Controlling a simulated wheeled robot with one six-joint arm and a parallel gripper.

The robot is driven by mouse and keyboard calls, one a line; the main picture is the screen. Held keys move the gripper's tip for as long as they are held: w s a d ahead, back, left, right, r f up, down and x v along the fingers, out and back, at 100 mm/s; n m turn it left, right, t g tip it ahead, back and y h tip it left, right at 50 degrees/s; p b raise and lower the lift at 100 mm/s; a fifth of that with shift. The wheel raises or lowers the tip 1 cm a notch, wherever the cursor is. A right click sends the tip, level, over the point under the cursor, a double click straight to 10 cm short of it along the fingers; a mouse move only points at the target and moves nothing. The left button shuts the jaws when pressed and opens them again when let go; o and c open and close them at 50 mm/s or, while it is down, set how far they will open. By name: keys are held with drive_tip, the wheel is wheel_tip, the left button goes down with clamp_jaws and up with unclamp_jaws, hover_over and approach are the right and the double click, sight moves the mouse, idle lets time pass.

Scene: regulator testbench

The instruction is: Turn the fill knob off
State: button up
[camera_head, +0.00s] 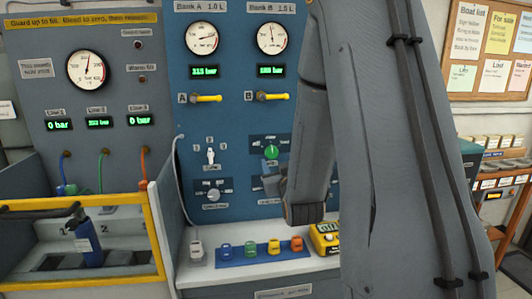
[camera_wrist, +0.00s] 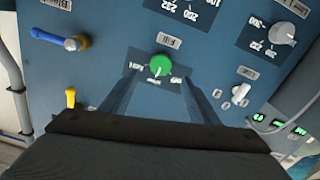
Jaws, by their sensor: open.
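The fill knob (camera_head: 271,152) is a round green knob with a pale pointer line, on the blue panel under the Bank B gauge. In the wrist view the green knob (camera_wrist: 160,66), labelled "Fill", lies between the fingertips of my gripper. The picture there is turned over, and the pointer faces down toward the small position labels, which are too blurred to read surely. My gripper (camera_wrist: 160,78) is open, a finger on each side of the knob. I cannot tell whether the fingers touch it. In the head view my gripper (camera_head: 272,186) is partly hidden by my arm.
A white selector (camera_head: 210,156) and a grey knob (camera_head: 213,194) sit left of the fill knob. Yellow handles (camera_head: 207,98) are above. A blue handle (camera_wrist: 62,41) shows in the wrist view. Coloured padlock-like blocks (camera_head: 274,246) and a yellow device (camera_head: 325,238) stand on the ledge below.

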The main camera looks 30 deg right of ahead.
sight(272, 152)
drive_tip(key=p+x, duration=0.2)
drive_tip(key=x, duration=0.5)
drive_tip(key=shift+w, duration=0.4)
drive_tip(key=c, duration=1)
